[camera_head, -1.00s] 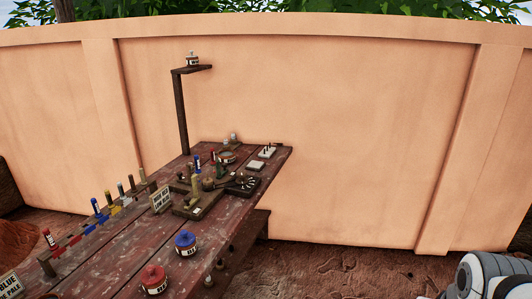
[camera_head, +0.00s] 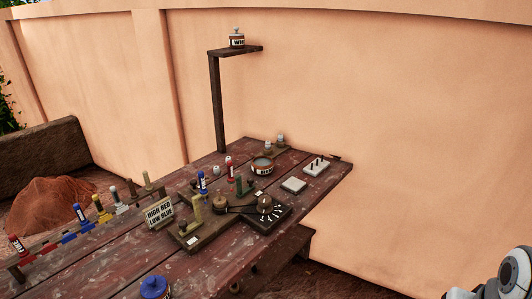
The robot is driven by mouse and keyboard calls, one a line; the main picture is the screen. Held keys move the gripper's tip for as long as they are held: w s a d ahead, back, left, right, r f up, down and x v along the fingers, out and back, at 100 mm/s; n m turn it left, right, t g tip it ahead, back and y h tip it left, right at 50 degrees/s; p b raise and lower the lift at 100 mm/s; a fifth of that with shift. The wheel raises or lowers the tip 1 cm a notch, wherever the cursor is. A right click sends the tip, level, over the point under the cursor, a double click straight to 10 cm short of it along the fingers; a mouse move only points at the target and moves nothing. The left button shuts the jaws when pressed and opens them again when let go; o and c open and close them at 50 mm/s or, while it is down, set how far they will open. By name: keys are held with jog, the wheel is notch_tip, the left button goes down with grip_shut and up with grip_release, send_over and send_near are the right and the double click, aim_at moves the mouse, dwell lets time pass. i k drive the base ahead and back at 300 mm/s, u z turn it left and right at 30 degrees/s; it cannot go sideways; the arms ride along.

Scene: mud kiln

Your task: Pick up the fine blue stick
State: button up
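Two blue sticks with white labels show. One blue stick (camera_head: 81,214) stands in the row at the table's left edge. The other blue stick (camera_head: 202,183) stands near the middle of the table, left of a red stick (camera_head: 230,168). The labels are too small to read, so I cannot tell which is the fine one. My gripper is out of view; only a grey and white part of my arm shows at the lower right, well apart from the table.
The dark red table (camera_head: 120,262) carries a sign (camera_head: 160,212) reading "HIGH RED LOW BLUE", a wooden device (camera_head: 266,206), a pale block (camera_head: 293,185) and a blue-lidded pot (camera_head: 154,287). A post with a shelf (camera_head: 235,51) rises behind. A wall (camera_head: 400,120) closes the back.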

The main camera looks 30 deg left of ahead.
aim_at(204, 191)
jog(key=u, duration=0.75)
jog(key=i, duration=1.05)
jog(key=u, duration=0.75)
jog(key=k, duration=0.85)
jog(key=u, duration=0.1)
jog(key=i, duration=1.4)
jog(key=z, duration=0.05)
